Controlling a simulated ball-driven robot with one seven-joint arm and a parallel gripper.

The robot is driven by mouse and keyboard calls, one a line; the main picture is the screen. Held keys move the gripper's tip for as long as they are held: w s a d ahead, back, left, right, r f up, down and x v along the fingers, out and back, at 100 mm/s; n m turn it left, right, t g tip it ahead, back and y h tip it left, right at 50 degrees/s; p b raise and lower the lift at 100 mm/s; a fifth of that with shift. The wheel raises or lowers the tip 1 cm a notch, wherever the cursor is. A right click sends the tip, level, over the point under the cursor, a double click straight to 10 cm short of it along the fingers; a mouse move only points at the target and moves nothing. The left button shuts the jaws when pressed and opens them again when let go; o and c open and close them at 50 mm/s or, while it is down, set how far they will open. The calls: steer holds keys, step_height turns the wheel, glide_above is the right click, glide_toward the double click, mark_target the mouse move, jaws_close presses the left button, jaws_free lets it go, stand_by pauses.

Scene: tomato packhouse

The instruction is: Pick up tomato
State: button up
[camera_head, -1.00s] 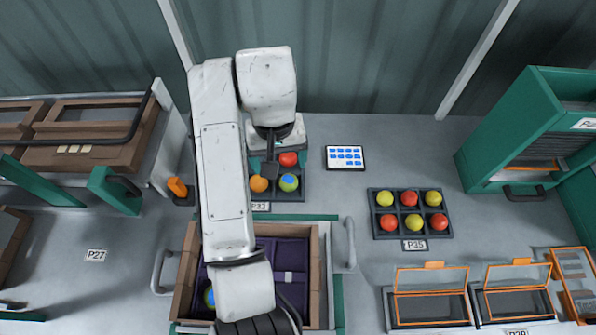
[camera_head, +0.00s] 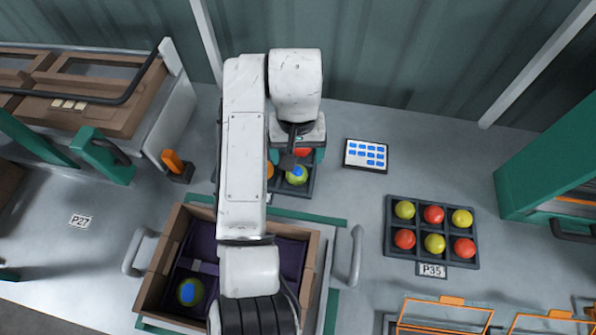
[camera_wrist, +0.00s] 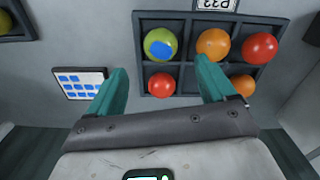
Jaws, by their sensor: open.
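In the wrist view, a dark tray (camera_wrist: 190,101) holds several tomatoes in two rows. They include a yellow-green one with a blue patch (camera_wrist: 160,44), an orange one (camera_wrist: 212,44), a red one (camera_wrist: 259,47), a second red one (camera_wrist: 161,85) and a second orange one (camera_wrist: 243,85). My gripper (camera_wrist: 162,75) is open, its teal fingers on either side of the second red tomato; I cannot tell the height gap. In the head view my gripper (camera_head: 297,152) hangs over the tray, hiding part of it. The blue-patched tomato (camera_head: 296,176) shows below it.
A brown crate (camera_head: 308,262) with purple lining holds a blue-patched round item (camera_head: 190,291) in front. A tablet (camera_head: 366,155) lies right of the tray. Another tray (camera_head: 433,247) with red and yellow tomatoes sits further right. An orange-topped item (camera_head: 178,165) stands left.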

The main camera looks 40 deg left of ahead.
mark_target(297, 171)
steer(key=f, duration=0.3)
steer(key=f+p, duration=0.1)
steer(key=f, duration=0.3)
steer(key=shift+s+d+f, duration=0.1)
steer(key=shift+s+f, duration=0.05)
steer(key=shift+s, duration=0.05)
steer(key=c, duration=0.8)
steer(key=shift+c, duration=0.2)
